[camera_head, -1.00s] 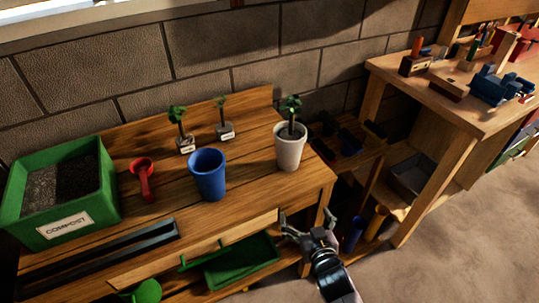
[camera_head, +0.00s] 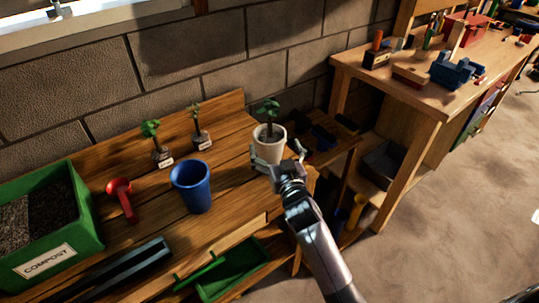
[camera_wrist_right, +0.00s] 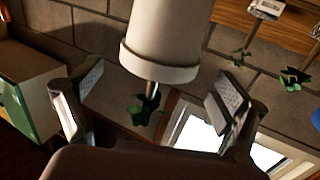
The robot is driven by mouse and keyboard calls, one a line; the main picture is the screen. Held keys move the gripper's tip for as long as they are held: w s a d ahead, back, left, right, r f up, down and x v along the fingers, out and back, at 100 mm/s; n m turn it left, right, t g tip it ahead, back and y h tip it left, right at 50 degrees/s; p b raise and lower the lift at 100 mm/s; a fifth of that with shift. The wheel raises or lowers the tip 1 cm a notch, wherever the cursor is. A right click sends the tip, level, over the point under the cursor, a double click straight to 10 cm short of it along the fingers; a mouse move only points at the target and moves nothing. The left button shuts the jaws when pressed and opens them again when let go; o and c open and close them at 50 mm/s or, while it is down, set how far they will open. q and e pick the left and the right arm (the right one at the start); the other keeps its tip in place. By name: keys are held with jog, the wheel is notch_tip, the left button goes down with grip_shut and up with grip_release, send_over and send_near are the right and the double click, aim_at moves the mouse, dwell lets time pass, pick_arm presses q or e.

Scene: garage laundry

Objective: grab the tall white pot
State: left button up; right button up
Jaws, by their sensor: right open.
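The tall white pot (camera_head: 268,150) holds a small green plant and stands upright near the right end of the wooden bench. My right gripper (camera_head: 276,158) is open at the front of the pot, with its fingers spread to either side of the pot's lower part. In the right wrist view the scene appears upside down. The white pot (camera_wrist_right: 160,40) is there beyond and between the open fingers (camera_wrist_right: 155,105), with a gap on both sides. Whether a finger touches the pot cannot be told. My left gripper is not in view.
A blue cup (camera_head: 191,188) stands left of the pot. Two small labelled seedlings (camera_head: 162,157) (camera_head: 202,139) are behind it. A red scoop (camera_head: 122,198) and a green compost box (camera_head: 50,228) are further left. A brick wall (camera_head: 190,60) is behind; a workbench (camera_head: 420,85) is at right.

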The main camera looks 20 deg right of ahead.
aim_at(270, 136)
jog(key=shift+w, duration=0.5)
jog(key=w, duration=0.5)
jog(key=shift+d+f+p, duration=0.1)
jog(key=shift+f+p, duration=0.1)
jog(key=shift+p, duration=0.15)
jog(key=shift+c, duration=0.5)
jog(key=shift+r, duration=0.1)
jog(key=c, duration=1.6)
jog(key=shift+o, duration=0.2)
jog(key=shift+r, duration=0.1)
